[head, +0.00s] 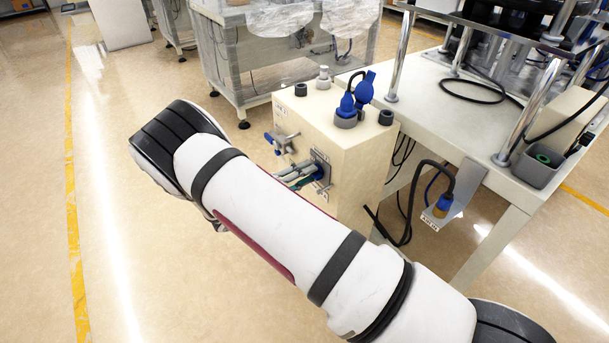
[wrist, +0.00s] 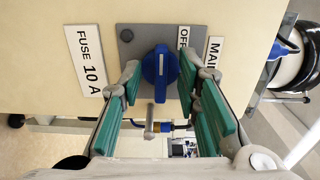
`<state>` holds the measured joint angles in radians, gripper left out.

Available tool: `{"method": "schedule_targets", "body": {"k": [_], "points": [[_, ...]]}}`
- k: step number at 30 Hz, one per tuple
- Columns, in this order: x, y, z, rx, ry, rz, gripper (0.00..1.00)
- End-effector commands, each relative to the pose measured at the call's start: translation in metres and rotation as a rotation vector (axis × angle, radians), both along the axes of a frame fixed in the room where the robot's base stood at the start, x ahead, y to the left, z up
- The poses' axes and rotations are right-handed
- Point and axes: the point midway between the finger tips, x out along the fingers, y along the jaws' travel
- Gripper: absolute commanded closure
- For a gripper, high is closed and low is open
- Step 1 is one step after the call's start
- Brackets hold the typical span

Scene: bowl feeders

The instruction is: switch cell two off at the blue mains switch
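The blue mains switch (wrist: 160,72) is a rotary knob on a grey plate (wrist: 128,53) on a cream cabinet wall. Its raised bar and white mark run up and down in the wrist view, and an OFF label (wrist: 184,38) is to its right. My gripper (wrist: 159,80) is open, with one green-padded finger on each side of the knob and gaps visible. Whether the fingertips reach past its front cannot be told. In the head view the switch (head: 321,165) shows at the cabinet face, partly hidden by my gripper (head: 299,176).
The cream cabinet (head: 352,165) carries blue plugs (head: 347,106) and dark knobs on top. A small valve fitting (head: 282,141) sticks out left of the switch. A FUSE 10 A label (wrist: 90,62) is beside the plate. A white table (head: 455,130) with hanging cables stands right; floor left is clear.

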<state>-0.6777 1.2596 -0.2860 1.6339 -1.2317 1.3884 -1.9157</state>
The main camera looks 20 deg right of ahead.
Motion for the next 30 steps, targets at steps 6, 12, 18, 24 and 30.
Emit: {"method": "schedule_targets", "body": {"k": [6, 12, 18, 24, 30], "points": [[-0.006, 0.019, 0.0, 0.001, 0.0, 0.002, 0.7], [-0.018, 0.058, 0.0, 0.001, -0.001, 0.004, 0.7], [-0.03, 0.093, 0.0, 0.001, -0.001, 0.003, 0.7], [-0.036, 0.111, -0.001, 0.001, 0.0, 0.002, 0.7], [-0.037, 0.115, 0.0, 0.001, 0.001, 0.001, 0.7]]}}
